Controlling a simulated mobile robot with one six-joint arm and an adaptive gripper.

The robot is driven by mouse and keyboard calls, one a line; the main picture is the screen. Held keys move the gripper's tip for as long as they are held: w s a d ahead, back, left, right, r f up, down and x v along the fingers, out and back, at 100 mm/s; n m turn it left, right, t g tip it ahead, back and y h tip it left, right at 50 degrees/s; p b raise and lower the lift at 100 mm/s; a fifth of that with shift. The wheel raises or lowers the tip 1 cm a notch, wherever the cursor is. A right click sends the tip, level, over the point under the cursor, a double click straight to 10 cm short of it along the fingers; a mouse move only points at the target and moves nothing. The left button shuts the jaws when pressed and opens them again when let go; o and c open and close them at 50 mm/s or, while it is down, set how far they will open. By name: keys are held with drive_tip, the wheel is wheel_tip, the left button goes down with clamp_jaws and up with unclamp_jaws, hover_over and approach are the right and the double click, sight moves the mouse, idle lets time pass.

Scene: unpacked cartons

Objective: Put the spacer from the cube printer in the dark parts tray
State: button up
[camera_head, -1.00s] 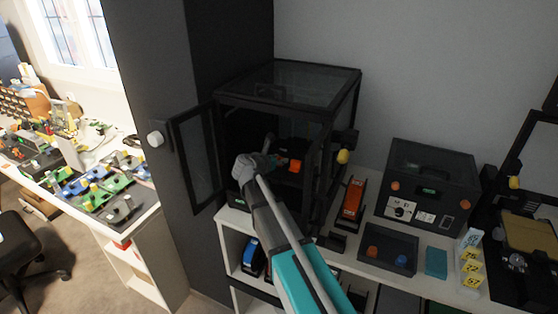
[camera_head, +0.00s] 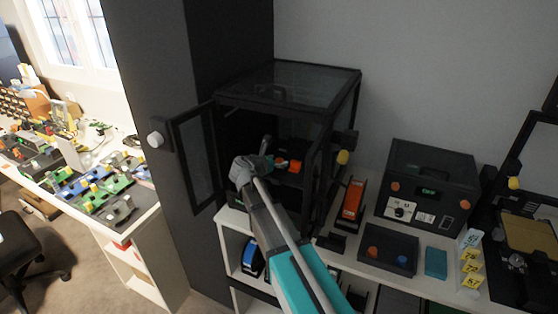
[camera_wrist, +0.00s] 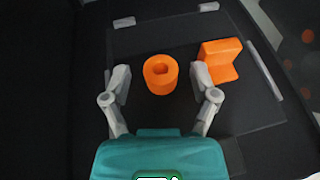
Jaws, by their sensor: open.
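The cube printer (camera_head: 290,84) is a black framed box with clear panels, and its door (camera_head: 196,150) stands open to the left. In the wrist view the spacer (camera_wrist: 153,84) is an orange ring with a central hole, on the dark print bed (camera_wrist: 140,40). My gripper (camera_wrist: 160,76) is open, one finger on each side of the spacer, with gaps showing. In the head view my arm reaches in through the doorway; the orange part there (camera_head: 295,166) cannot be told apart surely.
An orange L-shaped part (camera_wrist: 220,62) stands on the bed close to my right finger. Light clips (camera_wrist: 124,22) sit at the bed's edges. An orange-and-black object (camera_head: 352,200) stands between printer and a dark control box (camera_head: 430,190). A teal block (camera_head: 436,263) lies beside the tray.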

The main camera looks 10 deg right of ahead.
drive_tip(key=p+v, duration=0.4)
drive_tip(key=v, duration=0.8)
drive_tip(key=shift+a, duration=0.3)
drive_tip(key=shift+s, duration=0.1)
